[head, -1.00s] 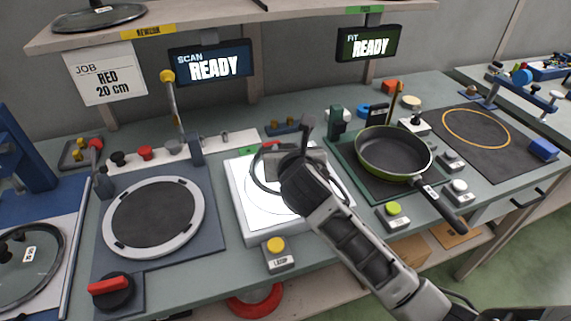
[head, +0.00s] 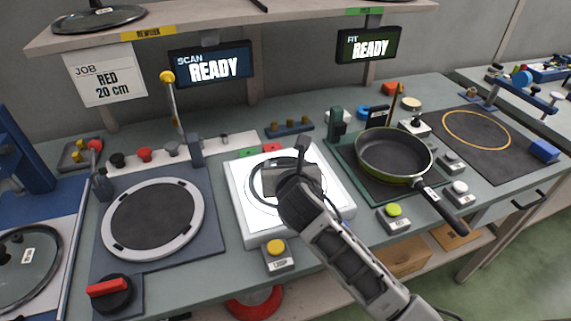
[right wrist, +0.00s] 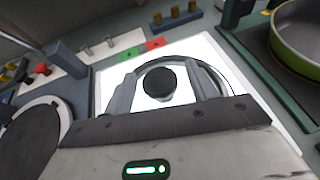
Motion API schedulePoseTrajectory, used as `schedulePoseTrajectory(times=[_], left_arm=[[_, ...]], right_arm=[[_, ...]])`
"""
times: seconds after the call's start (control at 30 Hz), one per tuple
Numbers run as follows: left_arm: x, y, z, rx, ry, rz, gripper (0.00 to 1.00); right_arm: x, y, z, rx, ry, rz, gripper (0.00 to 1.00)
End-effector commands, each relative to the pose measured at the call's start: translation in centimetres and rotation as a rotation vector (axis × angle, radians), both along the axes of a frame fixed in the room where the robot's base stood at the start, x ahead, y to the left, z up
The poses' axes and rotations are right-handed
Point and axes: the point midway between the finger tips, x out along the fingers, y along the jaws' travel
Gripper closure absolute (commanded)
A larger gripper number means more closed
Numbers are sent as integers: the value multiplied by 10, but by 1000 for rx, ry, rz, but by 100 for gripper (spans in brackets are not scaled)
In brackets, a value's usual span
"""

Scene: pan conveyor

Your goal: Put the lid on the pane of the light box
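The light box (head: 235,190) is a white frame with a bright lit pane (head: 262,220), in the middle of the bench. A clear lid with a dark rim (right wrist: 130,68) and round black knob (right wrist: 160,82) is over the pane. It looks flat on it, though contact is hard to confirm. My right gripper (head: 292,172) is above the lid and hides much of it in the head view. In the right wrist view its fingers (right wrist: 163,92) stand either side of the knob, with visible gaps. My left gripper is not in view.
A green pan (head: 393,153) sits right of the light box, its handle toward the front edge. A round dark plate (head: 150,218) lies left. A yellow-topped button (head: 276,248) is in front. Another glass lid (head: 28,262) lies far left.

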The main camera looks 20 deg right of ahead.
Motion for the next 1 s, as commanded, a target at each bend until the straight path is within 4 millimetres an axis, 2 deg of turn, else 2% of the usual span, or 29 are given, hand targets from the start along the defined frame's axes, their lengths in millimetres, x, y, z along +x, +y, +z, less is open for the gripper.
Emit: schedulePoseTrajectory(times=[0.13, 0.27, 0.5, 0.7, 0.83, 1.0], left_arm=[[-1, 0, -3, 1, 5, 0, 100], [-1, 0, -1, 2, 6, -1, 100], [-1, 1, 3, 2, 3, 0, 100], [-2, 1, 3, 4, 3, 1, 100], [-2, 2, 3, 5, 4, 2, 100], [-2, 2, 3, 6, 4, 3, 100]], right_arm=[[0, 0, 3, 1, 0, 0, 43], [-16, 3, 10, -1, -1, 1, 43], [-63, 11, 30, 1, 0, 3, 43], [-95, 16, 43, 0, 0, 1, 43], [-106, 17, 47, 0, 0, 0, 43], [-110, 18, 49, 1, 0, -1, 43]])
